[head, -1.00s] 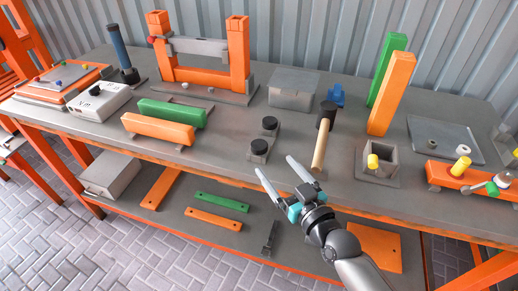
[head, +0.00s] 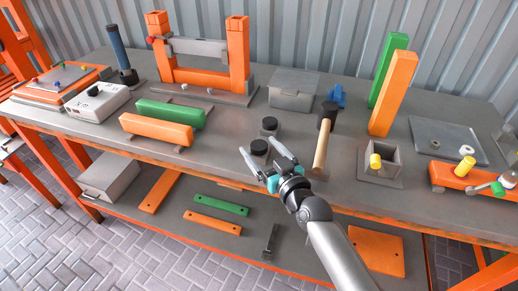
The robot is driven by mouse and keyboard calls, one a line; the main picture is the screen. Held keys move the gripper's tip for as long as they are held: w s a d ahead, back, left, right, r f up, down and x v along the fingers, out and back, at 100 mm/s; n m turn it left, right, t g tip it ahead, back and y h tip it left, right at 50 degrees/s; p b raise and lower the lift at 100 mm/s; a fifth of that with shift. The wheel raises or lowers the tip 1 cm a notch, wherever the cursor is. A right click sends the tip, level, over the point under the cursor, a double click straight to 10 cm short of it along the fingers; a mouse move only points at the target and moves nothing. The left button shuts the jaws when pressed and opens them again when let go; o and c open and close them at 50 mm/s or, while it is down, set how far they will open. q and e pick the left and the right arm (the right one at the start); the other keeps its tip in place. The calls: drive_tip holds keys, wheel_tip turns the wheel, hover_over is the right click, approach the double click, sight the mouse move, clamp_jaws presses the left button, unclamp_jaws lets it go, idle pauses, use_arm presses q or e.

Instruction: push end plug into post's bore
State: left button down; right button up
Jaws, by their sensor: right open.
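My right gripper (head: 258,147) is open and empty over the front middle of the bench. Its fingertips appear on either side of the nearer of two round black caps (head: 259,145); whether they touch it I cannot tell. The other black cap (head: 269,123) sits just behind. Two orange upright posts, left (head: 158,50) and right (head: 238,52), stand in a frame at the back, with open square tops. Which piece is the end plug is not clear. My left gripper is out of view.
Tall green (head: 388,70) and orange (head: 392,95) boards stand at the right. A grey lidded box (head: 293,91) is behind the caps. Green (head: 170,114) and orange (head: 157,131) bars lie to the left.

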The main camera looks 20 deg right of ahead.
clamp_jaws()
idle(0.7)
